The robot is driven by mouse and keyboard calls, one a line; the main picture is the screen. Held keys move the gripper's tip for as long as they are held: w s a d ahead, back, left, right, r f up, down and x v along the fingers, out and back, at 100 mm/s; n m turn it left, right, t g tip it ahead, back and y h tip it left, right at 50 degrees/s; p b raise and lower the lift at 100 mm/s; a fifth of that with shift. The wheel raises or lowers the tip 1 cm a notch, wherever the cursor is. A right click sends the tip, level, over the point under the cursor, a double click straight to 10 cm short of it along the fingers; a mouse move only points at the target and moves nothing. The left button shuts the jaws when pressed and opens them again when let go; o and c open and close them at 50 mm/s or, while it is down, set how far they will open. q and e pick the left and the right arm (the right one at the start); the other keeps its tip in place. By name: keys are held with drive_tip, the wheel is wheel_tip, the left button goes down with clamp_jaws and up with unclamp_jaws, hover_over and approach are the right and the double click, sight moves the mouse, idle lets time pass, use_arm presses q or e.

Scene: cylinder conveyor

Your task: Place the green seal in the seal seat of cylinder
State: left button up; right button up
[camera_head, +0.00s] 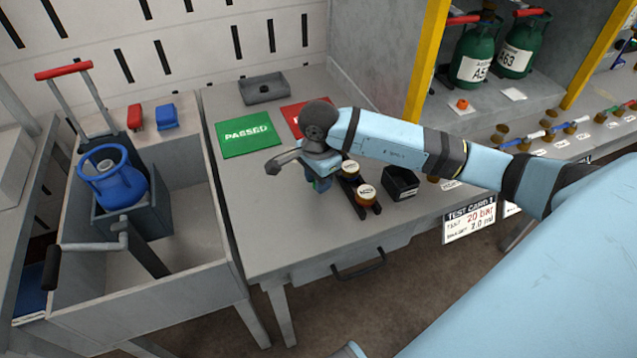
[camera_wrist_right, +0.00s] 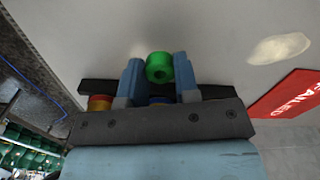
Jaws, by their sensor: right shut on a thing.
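A blue cylinder (camera_head: 122,190) with a ring collar stands upright in a grey holder at the left, well away from the gripper. I cannot make out its seal seat. My left gripper is not in view.
A dark rack (camera_head: 376,209) with white-topped pots lies beside the right gripper, next to a black box (camera_head: 401,184). Green PASSED (camera_head: 249,139) and red FAILED (camera_wrist_right: 290,94) mats lie on the table. Labelled green cylinders (camera_head: 474,55) stand on a shelf. The table's front left is clear.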

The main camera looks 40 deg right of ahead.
wheel_tip(320, 180, up, 18)
drive_tip(key=p, duration=0.2)
drive_tip(key=w+a+f+n, duration=0.7)
drive_tip(key=w+n, duration=0.1)
drive_tip(key=n, duration=0.9)
use_arm(q)
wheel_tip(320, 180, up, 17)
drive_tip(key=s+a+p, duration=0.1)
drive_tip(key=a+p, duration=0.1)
drive_tip(key=p, duration=2)
use_arm(e)
drive_tip(key=s+r, duration=0.5)
drive_tip(key=r, duration=0.4)
drive_tip(key=s+r, duration=0.5)
drive_tip(key=r, duration=0.5)
drive_tip(key=b, duration=2.5)
hover_over(324, 202)
wheel_tip(324, 202, down, 13)
drive_tip(key=shift+n, duration=0.4)
wheel_tip(324, 202, down, 14)
drive_tip(key=shift+f+b, duration=0.15)
drive_tip(key=shift+b, duration=0.4)
wheel_tip(324, 202, down, 4)
drive_tip(key=shift+f+b, duration=0.25)
drive_tip(key=shift+b, duration=0.05)
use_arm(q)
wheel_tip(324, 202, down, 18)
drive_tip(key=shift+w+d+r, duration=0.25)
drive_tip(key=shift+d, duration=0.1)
